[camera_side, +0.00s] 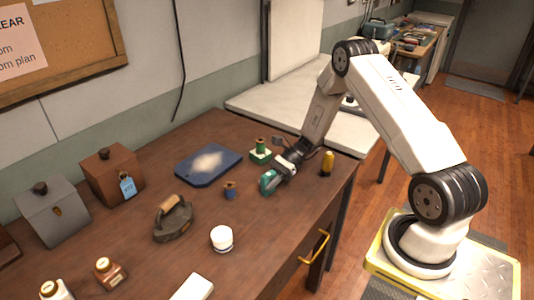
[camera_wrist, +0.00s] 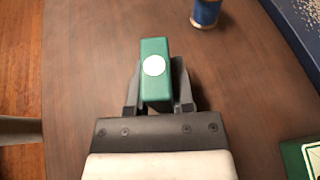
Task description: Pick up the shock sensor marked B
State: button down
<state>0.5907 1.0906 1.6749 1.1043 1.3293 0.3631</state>
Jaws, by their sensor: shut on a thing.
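My gripper (camera_side: 274,179) is low over the brown wooden table, with its fingers shut on a green block. The green block (camera_side: 267,183) shows at the fingertips in the side view. In the wrist view, the green block (camera_wrist: 155,85) sits between the two fingers of my gripper (camera_wrist: 158,96) and has a white round spot on its end face. No letter B is readable on it. I cannot tell whether the block touches the table.
A green-and-white item (camera_side: 260,156) with a green top stands behind my gripper. A small blue cylinder (camera_side: 230,190) stands left of it, a yellow-and-black cylinder (camera_side: 327,163) right.

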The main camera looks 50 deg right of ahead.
jog(key=shift+r, duration=0.2)
jog(key=shift+r, duration=0.85)
jog(key=s+a+r, duration=0.2)
jog(key=s+r, duration=0.9)
jog(key=s, duration=0.2)
jog(key=shift+s+a, duration=0.2)
jog(key=shift+s, duration=0.2)
jog(key=shift+w, duration=0.15)
